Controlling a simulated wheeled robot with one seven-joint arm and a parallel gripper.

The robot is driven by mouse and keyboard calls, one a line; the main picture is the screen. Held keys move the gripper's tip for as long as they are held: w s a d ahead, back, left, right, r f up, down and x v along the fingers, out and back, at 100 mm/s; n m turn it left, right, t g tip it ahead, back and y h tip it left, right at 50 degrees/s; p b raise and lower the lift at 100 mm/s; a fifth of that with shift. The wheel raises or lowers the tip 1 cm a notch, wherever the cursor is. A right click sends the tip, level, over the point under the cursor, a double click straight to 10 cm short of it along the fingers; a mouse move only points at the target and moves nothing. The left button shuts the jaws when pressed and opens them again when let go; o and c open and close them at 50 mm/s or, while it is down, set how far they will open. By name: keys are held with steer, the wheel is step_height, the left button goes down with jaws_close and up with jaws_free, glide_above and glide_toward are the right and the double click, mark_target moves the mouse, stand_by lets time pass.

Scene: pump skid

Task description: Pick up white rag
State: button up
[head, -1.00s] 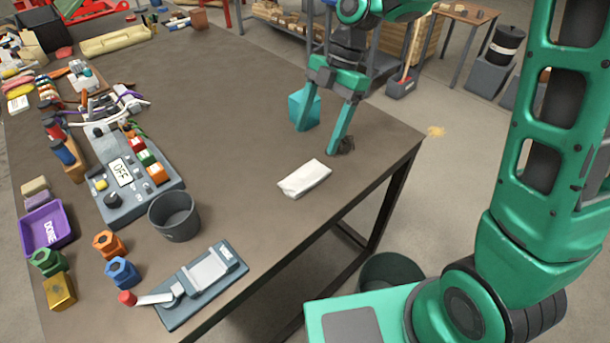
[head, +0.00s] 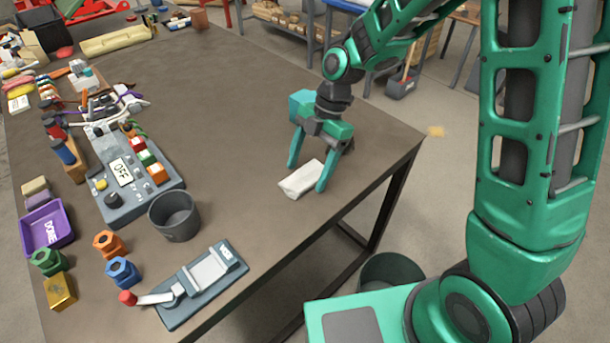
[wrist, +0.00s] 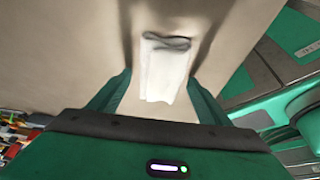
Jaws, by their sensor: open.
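The white rag (head: 299,181) lies folded on the brown table near its right edge. My gripper (head: 306,177) is low over it, open, with one green finger toward the rag's far left side and the other by its right end. In the wrist view the rag (wrist: 163,72) lies between the open fingers of my gripper (wrist: 160,95), with a dark grey mark across its far end. I cannot tell whether the fingertips touch the rag or the table.
A grey cup (head: 175,217), a lever clamp (head: 203,284) and a control box (head: 127,178) reading OFF are to the left. The table (head: 220,110) is clear around the rag's left and behind.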

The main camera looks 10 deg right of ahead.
mark_target(305, 174)
steer(key=shift+f, duration=0.1)
steer(key=shift+c, duration=0.4)
steer(key=c, duration=1.1)
steer(key=shift+o, duration=0.2)
steer(key=shift+r, duration=0.55)
steer(key=r, duration=0.2)
steer(key=a+r, duration=0.1)
steer(key=shift+s+r, duration=0.4)
steer(key=s+a+r, duration=0.6)
steer(key=s+a, duration=0.1)
steer(key=shift+s+a, duration=0.15)
steer(key=shift+a, duration=0.1)
steer(key=shift+o, duration=0.5)
